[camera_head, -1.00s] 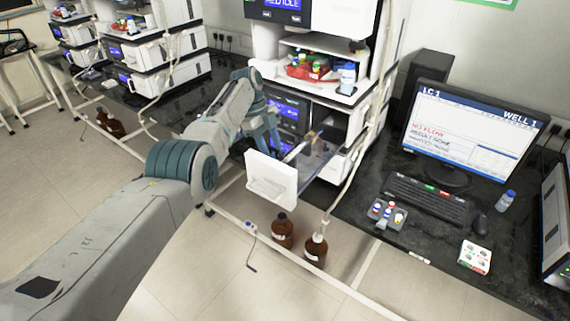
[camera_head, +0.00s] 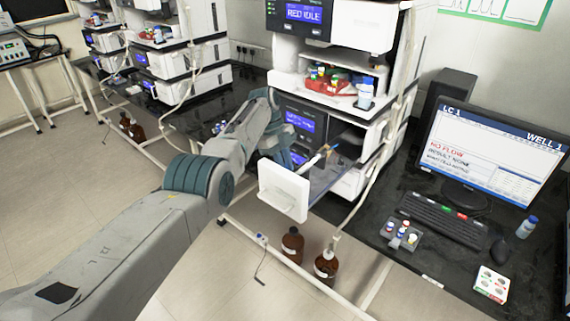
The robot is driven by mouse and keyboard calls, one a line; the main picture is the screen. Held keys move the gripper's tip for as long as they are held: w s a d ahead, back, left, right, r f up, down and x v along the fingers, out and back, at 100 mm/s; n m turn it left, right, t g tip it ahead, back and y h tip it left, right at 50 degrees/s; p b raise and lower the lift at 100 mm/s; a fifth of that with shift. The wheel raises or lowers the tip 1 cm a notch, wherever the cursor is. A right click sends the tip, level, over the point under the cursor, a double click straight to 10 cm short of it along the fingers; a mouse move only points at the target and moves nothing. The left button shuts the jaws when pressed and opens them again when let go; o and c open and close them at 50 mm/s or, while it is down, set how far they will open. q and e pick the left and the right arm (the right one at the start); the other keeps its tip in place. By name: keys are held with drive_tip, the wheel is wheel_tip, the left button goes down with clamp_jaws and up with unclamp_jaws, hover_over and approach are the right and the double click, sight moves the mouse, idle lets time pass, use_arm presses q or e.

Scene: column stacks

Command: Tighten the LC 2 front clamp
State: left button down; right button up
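The nearest instrument stack (camera_head: 362,37) stands right of centre. Its display reads "RED IDLE"; I see no LC 2 label on it. A drawer with a white front (camera_head: 284,190) sticks out of its lower part. A pale rod with an orange and blue end (camera_head: 318,158) lies over the dark, see-through drawer; I cannot tell whether it is the column or part of a clamp. My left arm reaches in from the left, and my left gripper (camera_head: 274,143) is behind and above the drawer front. Its fingertips are too small and hidden to read. My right gripper is out of view.
A monitor (camera_head: 490,150) reading "LC 1", "WELL 1" and "NO FLOW", a keyboard (camera_head: 443,217) and a vial rack (camera_head: 400,235) are on the dark bench at right. Brown bottles (camera_head: 325,266) stand below the drawer. Other stacks (camera_head: 180,65) are at back left.

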use_arm(q)
drive_tip(key=shift+s+d+r+t+y+p, duration=0.2)
drive_tip(key=shift+d+t+y+p, duration=0.25)
drive_tip(key=shift+p, duration=1.5)
drive_tip(key=shift+s+d+r+t+y+p, duration=0.1)
drive_tip(key=shift+s+r+t+y+p, duration=0.3)
drive_tip(key=shift+p, duration=1.5)
drive_tip(key=shift+w+d+f+y+p, duration=0.1)
drive_tip(key=shift+f+y+p, duration=0.15)
drive_tip(key=shift+y+p, duration=0.1)
drive_tip(key=shift+d+f+t+y+p, duration=0.15)
drive_tip(key=shift+d+t+y+p, duration=0.15)
drive_tip(key=shift+y, duration=0.2)
drive_tip(key=shift+s+d+f+t+y, duration=0.1)
drive_tip(key=shift+s+d+t+y, duration=0.15)
drive_tip(key=shift+t+y, duration=0.25)
drive_tip(key=shift+s+d+f+t+y, duration=0.15)
drive_tip(key=shift+s+t+y, duration=0.15)
drive_tip(key=shift+y, duration=0.3)
drive_tip(key=shift+r, duration=0.1)
drive_tip(key=c, duration=1.3)
unclamp_jaws()
drive_tip(key=shift+w, duration=0.1)
drive_tip(key=shift+r, duration=0.1)
